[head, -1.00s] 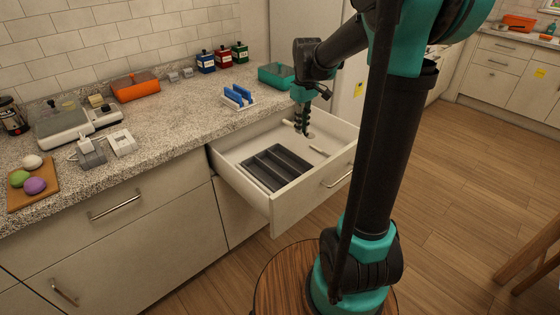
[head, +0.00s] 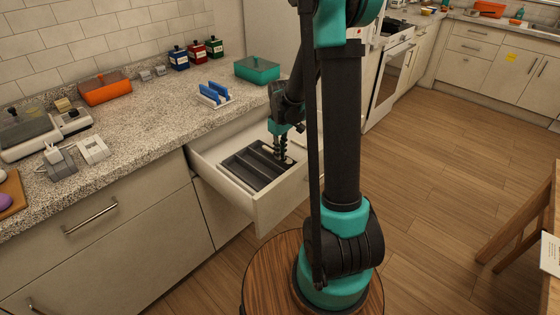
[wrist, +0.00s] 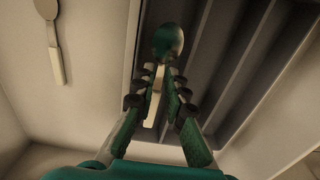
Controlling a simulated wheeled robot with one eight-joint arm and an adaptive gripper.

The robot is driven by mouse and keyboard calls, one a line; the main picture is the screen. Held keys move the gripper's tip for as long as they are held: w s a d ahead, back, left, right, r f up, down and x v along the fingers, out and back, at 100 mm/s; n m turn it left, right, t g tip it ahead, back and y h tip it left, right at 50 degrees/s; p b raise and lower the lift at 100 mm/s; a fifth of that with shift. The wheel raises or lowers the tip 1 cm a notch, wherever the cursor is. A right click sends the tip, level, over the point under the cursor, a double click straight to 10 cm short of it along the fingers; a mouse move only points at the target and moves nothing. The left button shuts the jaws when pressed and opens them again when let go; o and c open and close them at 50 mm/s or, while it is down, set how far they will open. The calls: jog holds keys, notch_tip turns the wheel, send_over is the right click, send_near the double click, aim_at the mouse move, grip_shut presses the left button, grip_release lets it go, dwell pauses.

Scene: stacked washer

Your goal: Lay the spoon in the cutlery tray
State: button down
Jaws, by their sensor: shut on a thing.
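The held spoon has a shiny bowl (wrist: 168,40) tinted green and a pale handle (wrist: 155,98) in the wrist view. My gripper (wrist: 162,76) is shut on that handle; it also shows in the head view (head: 281,157). The dark grey cutlery tray (head: 245,172) has long parallel compartments and lies in the open drawer. In the wrist view the tray (wrist: 235,60) extends to the right, and the spoon appears over its left-side compartment, roughly along it. I cannot tell whether the spoon touches the tray. My gripper hides part of the tray in the head view.
A second spoon-like utensil (wrist: 56,62) with a pale handle lies on the drawer floor left of the tray in the wrist view. The drawer's front panel (head: 285,200) stands out from the counter (head: 150,130). A blue rack (head: 214,95) and green box (head: 257,69) stand above.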

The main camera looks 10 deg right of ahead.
jog(key=shift+f, duration=2.1)
jog(key=shift+f, duration=0.15)
jog(key=c, duration=1.9)
grip_release()
jog(key=shift+o, duration=0.3)
notch_tip(320, 180, up, 12)
jog(key=shift+s+r, duration=0.15)
